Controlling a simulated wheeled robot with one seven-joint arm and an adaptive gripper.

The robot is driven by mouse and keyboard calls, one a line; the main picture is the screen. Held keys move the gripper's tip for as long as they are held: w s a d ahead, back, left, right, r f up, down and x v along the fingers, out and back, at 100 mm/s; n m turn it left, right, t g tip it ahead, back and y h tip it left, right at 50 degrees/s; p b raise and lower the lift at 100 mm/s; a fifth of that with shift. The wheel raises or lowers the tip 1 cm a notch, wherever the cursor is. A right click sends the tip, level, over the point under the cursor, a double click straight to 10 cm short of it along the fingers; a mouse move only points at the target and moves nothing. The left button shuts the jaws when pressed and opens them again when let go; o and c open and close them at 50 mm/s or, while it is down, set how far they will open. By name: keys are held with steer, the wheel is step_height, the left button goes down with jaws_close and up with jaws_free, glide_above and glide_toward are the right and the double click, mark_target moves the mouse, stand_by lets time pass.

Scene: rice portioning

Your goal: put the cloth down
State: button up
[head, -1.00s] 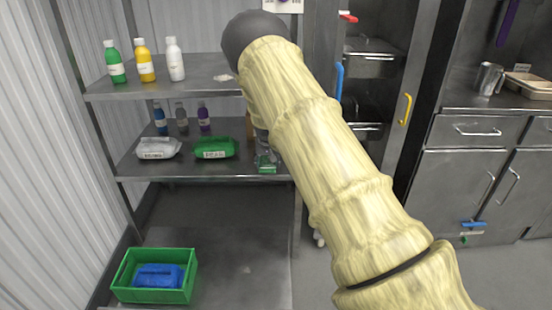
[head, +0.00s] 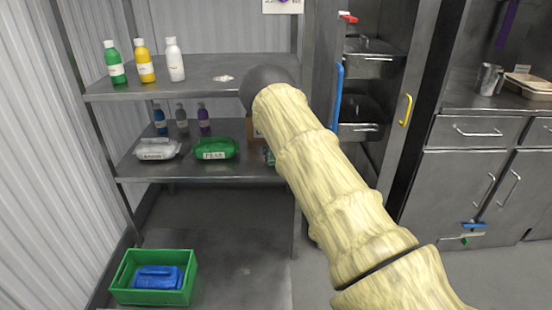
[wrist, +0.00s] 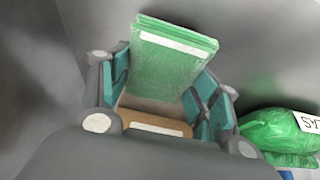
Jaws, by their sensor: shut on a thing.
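A folded green cloth (wrist: 172,62) with a white strip along its edge shows in the wrist view. It lies between the teal finger pads of my gripper (wrist: 163,78), which is shut on it. In the head view my arm hides most of the gripper; only a small greenish bit shows past the arm beside the middle shelf's right end. I cannot tell whether the cloth touches the grey surface behind it.
A labelled green bag (head: 214,148) lies on the middle shelf (head: 170,171), and shows close right of my gripper in the wrist view (wrist: 270,130). A white bag (head: 157,149) lies beside it. A green crate (head: 150,296) holding something blue stands on the bottom shelf.

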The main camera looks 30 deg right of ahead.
steer(key=shift+f, duration=0.6)
steer(key=shift+f, duration=0.1)
steer(key=o, duration=0.9)
